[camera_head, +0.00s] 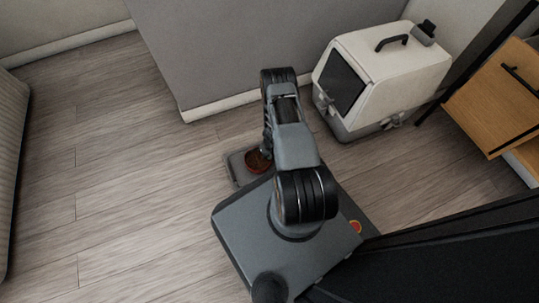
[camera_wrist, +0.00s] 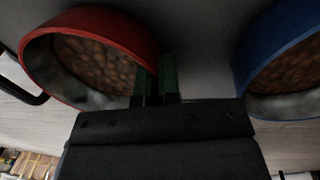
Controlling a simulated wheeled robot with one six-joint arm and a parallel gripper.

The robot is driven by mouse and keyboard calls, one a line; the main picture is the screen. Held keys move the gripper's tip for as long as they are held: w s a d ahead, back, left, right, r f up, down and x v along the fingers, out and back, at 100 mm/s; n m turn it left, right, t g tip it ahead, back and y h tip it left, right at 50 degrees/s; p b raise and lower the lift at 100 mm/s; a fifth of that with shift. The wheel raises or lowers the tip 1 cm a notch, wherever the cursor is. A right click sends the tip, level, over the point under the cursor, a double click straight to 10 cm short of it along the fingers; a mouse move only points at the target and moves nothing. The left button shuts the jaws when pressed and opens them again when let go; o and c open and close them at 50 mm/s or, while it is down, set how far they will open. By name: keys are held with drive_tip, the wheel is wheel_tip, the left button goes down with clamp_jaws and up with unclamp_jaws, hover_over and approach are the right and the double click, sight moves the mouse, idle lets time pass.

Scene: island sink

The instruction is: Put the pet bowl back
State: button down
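A red pet bowl (camera_head: 257,161) with brown kibble is at the grey tray (camera_head: 236,172) on the floor, partly hidden by my arm in the head view. In the wrist view the red bowl (camera_wrist: 92,20) fills the upper left. A blue bowl (camera_wrist: 262,45) with kibble is at the upper right there; my arm hides it in the head view. My gripper (camera_wrist: 156,78) points down between the bowls. Its fingers are close together at the red bowl's right wall, one on the inner side and one on the outer side. I cannot tell whether the bowl is lifted.
A white and grey pet carrier (camera_head: 386,62) stands to the right of my arm. A grey wall block (camera_head: 230,50) with a pale skirting is behind. A wooden drawer cabinet (camera_head: 500,105) is at the far right. The wood floor (camera_head: 110,160) on the left is clear.

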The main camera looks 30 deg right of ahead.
drive_tip(key=c, duration=1.3)
unclamp_jaws()
drive_tip(key=shift+c, duration=0.2)
drive_tip(key=w+a+r+n+t+p, duration=0.15)
drive_tip(key=r+n, duration=0.45)
drive_tip(key=r, duration=0.8)
drive_tip(key=w+a+r+n+p, duration=0.3)
drive_tip(key=r+n, duration=0.3)
drive_tip(key=r, duration=0.7)
drive_tip(key=w+a+r+n+p, duration=0.25)
drive_tip(key=r+n, duration=0.35)
drive_tip(key=r, duration=0.8)
drive_tip(key=s+a+r+n, duration=0.3)
drive_tip(key=s+r+n, duration=0.5)
drive_tip(key=r+n, duration=0.1)
drive_tip(key=s+a+r+n+h, duration=0.1)
drive_tip(key=s+a+r+n, duration=0.3)
drive_tip(key=s+r+n, duration=0.3)
wheel_tip(320, 180, up, 2)
drive_tip(key=n+t, duration=0.1)
drive_tip(key=n, duration=0.3)
drive_tip(key=shift+s+r+b, duration=0.25)
drive_tip(key=shift+s+b, duration=0.1)
drive_tip(key=shift+b, duration=0.05)
drive_tip(key=shift+r, duration=0.1)
